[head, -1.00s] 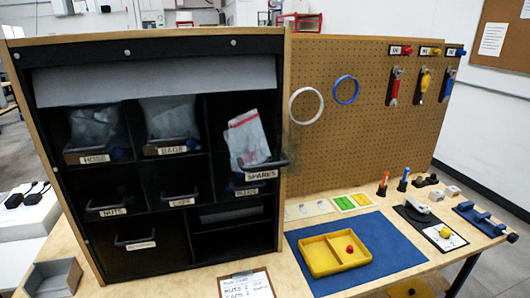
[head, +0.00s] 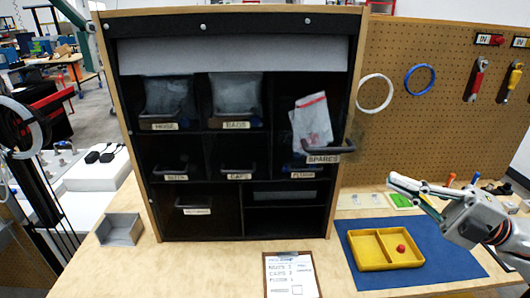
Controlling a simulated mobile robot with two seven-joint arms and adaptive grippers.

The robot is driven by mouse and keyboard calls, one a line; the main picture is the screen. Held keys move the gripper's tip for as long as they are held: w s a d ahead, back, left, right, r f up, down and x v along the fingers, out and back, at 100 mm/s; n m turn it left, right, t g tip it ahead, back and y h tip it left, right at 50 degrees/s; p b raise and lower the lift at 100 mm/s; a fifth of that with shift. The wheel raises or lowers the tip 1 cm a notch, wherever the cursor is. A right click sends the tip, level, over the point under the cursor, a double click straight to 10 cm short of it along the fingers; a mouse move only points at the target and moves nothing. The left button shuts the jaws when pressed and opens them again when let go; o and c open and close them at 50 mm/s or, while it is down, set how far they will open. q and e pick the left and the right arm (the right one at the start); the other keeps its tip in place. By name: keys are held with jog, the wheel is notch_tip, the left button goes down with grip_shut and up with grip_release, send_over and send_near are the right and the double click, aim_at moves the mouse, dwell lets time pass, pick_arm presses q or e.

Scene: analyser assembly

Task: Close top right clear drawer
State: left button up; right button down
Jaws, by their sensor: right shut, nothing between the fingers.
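The top right clear drawer, labelled SPARES (head: 323,159), sticks out of the black cabinet (head: 240,27), with its dark handle at the front. A white and red packet (head: 311,122) stands up in it, above the drawer front. My right gripper (head: 393,181) comes in from the right edge, in front of the pegboard's lower part. It is shut and empty, to the right of the drawer and lower in the picture, apart from its handle. My left gripper is not in view.
The HOSE (head: 165,126) and BAGS (head: 236,125) drawers sit in the same row, flush with the cabinet. A yellow tray (head: 359,261) holds a red piece on a blue mat (head: 353,284). A paper list (head: 291,276) lies in front. A grey bin (head: 120,229) stands left.

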aim_at(349, 159)
jog(key=s+r+n+g+h, duration=0.1)
jog(key=s+r+n+g, duration=0.2)
jog(key=s+n+g, duration=0.15)
jog(key=shift+n, duration=0.35)
jog(key=shift+w+a+r, duration=0.25)
jog(key=shift+w+a, duration=0.85)
jog(key=shift+a, duration=0.65)
jog(key=shift+w+a+r, duration=0.3)
jog(key=shift+w+a, duration=0.85)
jog(key=shift+a, duration=0.6)
jog(key=shift+w+a+r, duration=0.25)
jog(key=shift+w+a, duration=0.85)
jog(key=shift+a, duration=0.65)
jog(key=w, duration=1.8)
jog(key=shift+w, duration=0.15)
jog(key=shift+d, duration=0.1)
jog(key=shift+r, duration=0.1)
